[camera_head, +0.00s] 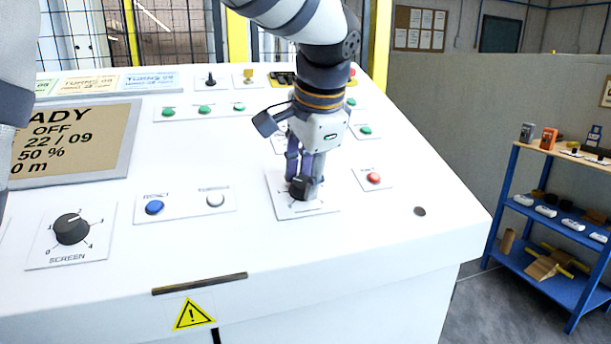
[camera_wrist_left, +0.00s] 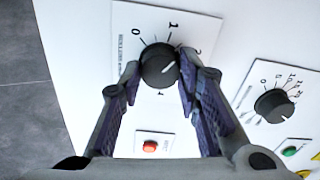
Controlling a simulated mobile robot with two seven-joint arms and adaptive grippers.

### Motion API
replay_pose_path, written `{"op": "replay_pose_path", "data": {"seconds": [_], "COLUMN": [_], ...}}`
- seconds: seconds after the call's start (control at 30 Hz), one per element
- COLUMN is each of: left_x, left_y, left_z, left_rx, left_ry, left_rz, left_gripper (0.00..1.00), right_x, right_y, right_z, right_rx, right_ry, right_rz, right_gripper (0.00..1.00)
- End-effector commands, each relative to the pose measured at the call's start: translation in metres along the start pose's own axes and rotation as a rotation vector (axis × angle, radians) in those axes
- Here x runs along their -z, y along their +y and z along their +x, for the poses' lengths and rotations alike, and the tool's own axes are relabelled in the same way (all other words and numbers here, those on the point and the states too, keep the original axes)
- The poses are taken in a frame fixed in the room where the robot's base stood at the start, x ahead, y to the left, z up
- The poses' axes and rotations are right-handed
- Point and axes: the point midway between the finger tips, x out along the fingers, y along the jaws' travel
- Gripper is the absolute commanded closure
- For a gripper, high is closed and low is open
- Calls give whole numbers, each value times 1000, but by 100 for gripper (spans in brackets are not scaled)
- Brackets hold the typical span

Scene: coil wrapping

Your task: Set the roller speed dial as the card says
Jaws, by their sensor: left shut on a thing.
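My left gripper (camera_head: 304,190) reaches down onto the roller speed dial (camera_head: 299,186), a black knob on a white plate. In the left wrist view its two fingers (camera_wrist_left: 159,78) are shut on the sides of this dial (camera_wrist_left: 158,62). The dial's white pointer line points to the upper right there, roughly between the marks 1 and 2; the exact setting is hard to tell. My right gripper is not in view.
The screen (camera_head: 75,145) at left shows "ADY", "OFF", "22 / 09", "50 %" and "0 m". A SCREEN dial (camera_head: 72,229), blue button (camera_head: 155,207), white button (camera_head: 215,200) and red button (camera_head: 373,178) are nearby. A blue shelf (camera_head: 551,225) stands at right.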

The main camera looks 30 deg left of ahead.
Motion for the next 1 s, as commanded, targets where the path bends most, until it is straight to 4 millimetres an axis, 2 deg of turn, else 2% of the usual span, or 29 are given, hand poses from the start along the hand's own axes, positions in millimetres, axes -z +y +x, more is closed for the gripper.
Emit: {"op": "replay_pose_path", "data": {"seconds": [0.37,0.4,0.5,0.83,0.93,1.0], "left_x": [0,0,0,0,1,1], "left_y": [0,0,0,1,2,0], "left_z": [1,1,1,-3,-18,-36], "left_rx": [-1,-1,-1,-6,-12,-7], "left_ry": [-1,-1,-1,-1,3,9], "left_rz": [4,4,3,4,6,2], "left_gripper": [98,67,49,49,49,49], "right_x": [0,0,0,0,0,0], "right_y": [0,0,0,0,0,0], "right_z": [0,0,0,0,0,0], "right_rx": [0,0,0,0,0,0], "right_ry": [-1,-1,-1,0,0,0], "right_rz": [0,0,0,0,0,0], "right_gripper": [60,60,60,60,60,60]}}
